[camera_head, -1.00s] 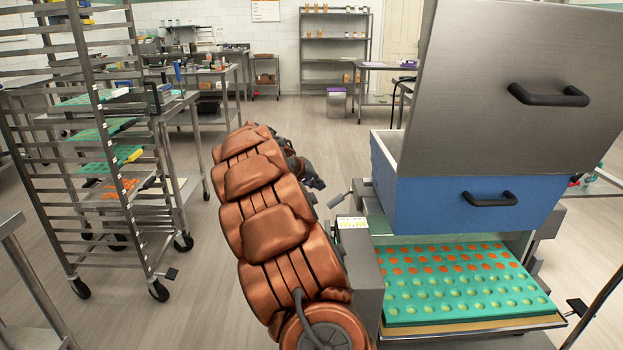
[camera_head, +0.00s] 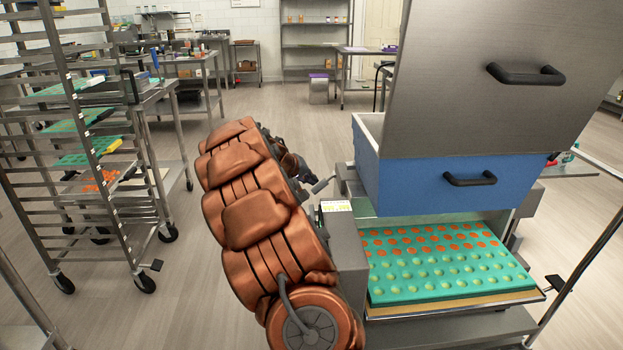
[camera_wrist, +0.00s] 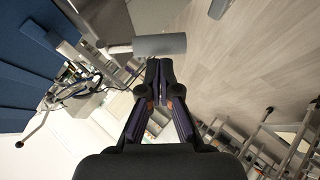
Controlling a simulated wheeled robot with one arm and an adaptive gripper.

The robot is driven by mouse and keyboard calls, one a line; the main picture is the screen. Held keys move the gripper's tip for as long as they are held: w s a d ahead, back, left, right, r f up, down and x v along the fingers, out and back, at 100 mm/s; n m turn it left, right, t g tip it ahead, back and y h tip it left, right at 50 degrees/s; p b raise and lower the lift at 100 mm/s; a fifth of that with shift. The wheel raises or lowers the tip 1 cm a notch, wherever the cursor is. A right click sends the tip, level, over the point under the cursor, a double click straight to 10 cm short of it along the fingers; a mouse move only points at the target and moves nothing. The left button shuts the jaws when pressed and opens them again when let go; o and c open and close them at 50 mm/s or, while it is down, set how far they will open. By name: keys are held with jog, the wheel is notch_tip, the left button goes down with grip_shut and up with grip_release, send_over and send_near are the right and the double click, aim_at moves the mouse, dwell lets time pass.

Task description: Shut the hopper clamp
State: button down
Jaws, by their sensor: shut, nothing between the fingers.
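The blue hopper (camera_head: 440,180) stands on the depositor at the right of the head view, with its steel panel (camera_head: 480,85) raised above it. A small grey lever (camera_head: 323,185), which looks like the clamp handle, sticks out at the hopper's left side. In the wrist view a grey cylindrical handle (camera_wrist: 160,45) on a rod lies just beyond my fingertips. My gripper (camera_wrist: 160,68) is shut and empty, its tips close to this handle; I cannot tell whether they touch it. In the head view my arm mostly hides my gripper.
A green mould tray (camera_head: 440,262) with orange and pale cavities lies under the hopper. A wheeled rack (camera_head: 85,190) holding several trays stands at the left. Tables and a shelf (camera_head: 316,45) line the back.

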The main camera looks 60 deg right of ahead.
aim_at(318, 192)
jog(key=shift+f+n+g+h+b, duration=0.4)
jog(key=shift+f+b, duration=0.6)
jog(key=shift+b, duration=0.85)
jog(key=b, duration=0.2)
jog(key=f+g+h+b, duration=0.1)
jog(key=shift+s+d+f+n+h+b, duration=0.15)
jog(key=shift+s+d+n+h+b, duration=0.05)
jog(key=shift+n+h+b, duration=0.15)
jog(key=g+h+b, duration=0.1)
jog(key=b, duration=0.1)
jog(key=s+f+n+h+b, duration=0.1)
jog(key=b, duration=0.1)
jog(key=shift+d+f+n+g+h, duration=0.25)
jog(key=shift+d+g, duration=0.1)
jog(key=shift+g, duration=0.05)
jog(key=shift+s+d+b, duration=0.1)
jog(key=shift+s+b, duration=0.05)
jog(key=shift+b, duration=0.2)
jog(key=shift+s+d, duration=0.1)
